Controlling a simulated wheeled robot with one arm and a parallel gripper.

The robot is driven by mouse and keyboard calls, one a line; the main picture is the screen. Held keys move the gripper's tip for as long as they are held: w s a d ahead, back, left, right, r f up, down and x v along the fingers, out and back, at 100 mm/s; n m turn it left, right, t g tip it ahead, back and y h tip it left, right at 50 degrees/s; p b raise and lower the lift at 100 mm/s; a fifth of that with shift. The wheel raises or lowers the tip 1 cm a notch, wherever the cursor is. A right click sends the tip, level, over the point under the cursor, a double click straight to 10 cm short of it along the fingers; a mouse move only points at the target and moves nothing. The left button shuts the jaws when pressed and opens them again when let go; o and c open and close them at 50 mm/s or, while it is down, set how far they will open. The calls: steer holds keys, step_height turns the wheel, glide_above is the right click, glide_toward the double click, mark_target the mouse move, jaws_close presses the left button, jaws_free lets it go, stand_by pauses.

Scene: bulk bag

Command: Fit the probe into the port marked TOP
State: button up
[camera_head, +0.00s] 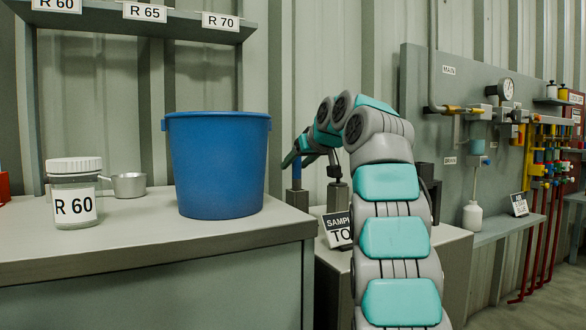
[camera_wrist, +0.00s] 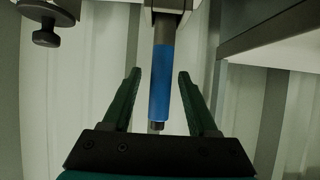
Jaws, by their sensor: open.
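The probe (camera_wrist: 161,85), with a blue grip, stands between the two dark green fingers of my gripper (camera_wrist: 159,75) in the wrist view. The fingers are open, with a gap on each side of the blue grip. In the head view my gripper (camera_head: 291,158) is at the top of a blue and grey upright piece (camera_head: 296,183), which looks like the probe, beside the blue bucket. A sign (camera_head: 338,230) reading "SAMPL… TO…" is partly hidden behind my arm. The port itself cannot be made out.
A blue bucket (camera_head: 218,165), a metal pan (camera_head: 128,185) and a jar marked R 60 (camera_head: 74,195) stand on the left counter (camera_head: 130,240). A shelf (camera_head: 150,22) hangs above. A wall panel with gauge and valves (camera_head: 465,140) is at the right.

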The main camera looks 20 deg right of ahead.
steer(key=v, duration=0.9)
steer(key=shift+s, duration=0.1)
